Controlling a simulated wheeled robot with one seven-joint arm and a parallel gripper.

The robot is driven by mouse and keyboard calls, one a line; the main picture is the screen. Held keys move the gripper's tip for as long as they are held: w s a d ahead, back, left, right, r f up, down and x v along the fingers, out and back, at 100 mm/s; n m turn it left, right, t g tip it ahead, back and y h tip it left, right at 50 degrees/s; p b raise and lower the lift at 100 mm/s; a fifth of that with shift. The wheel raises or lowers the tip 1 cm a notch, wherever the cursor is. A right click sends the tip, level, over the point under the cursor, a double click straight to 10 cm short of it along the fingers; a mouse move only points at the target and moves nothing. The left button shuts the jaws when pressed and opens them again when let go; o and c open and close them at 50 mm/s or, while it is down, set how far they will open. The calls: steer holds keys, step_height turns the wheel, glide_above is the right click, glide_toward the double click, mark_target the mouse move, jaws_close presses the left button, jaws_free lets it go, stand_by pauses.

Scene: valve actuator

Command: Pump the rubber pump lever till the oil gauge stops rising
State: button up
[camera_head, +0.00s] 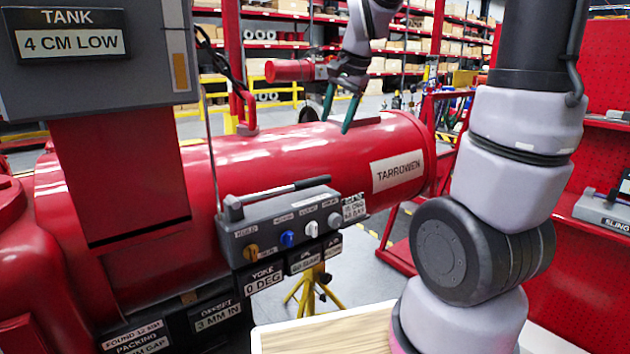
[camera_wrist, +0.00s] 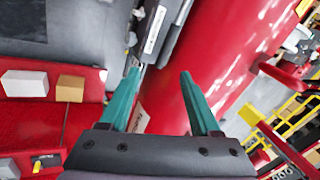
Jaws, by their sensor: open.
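The pump lever (camera_head: 287,189) is a slim dark bar with a black grip, lying nearly flat along the top of a grey control box (camera_head: 285,222). The box hangs on the side of a big red cylinder (camera_head: 290,150) marked TARROWEN. An orange strip (camera_head: 180,72) shows on the grey tank box (camera_head: 90,85) labelled TANK 4 CM LOW; I cannot tell if it is the oil gauge. My gripper (camera_head: 336,125), with teal fingers, is open above the cylinder, up and right of the lever and apart from it. In the wrist view, the fingers (camera_wrist: 159,72) are spread with nothing gripped.
A red upright handle (camera_head: 245,112) stands on the cylinder. A wooden tabletop (camera_head: 325,333) is at the front. Shelves stand behind.

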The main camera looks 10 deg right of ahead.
mark_target(315, 179)
steer(key=w+f+m, duration=0.1)
steer(key=w+f, duration=0.2)
steer(key=f, duration=0.3)
steer(key=w+a+f+m+g, duration=0.1)
steer(key=w+f, duration=0.3)
steer(key=f, duration=0.3)
steer(key=w+a+f+m, duration=0.1)
steer(key=w+f, duration=0.3)
steer(key=f, duration=0.2)
steer(key=shift+a+f+h, duration=0.2)
steer(key=shift+h, duration=0.1)
jaws_close()
stand_by(0.6)
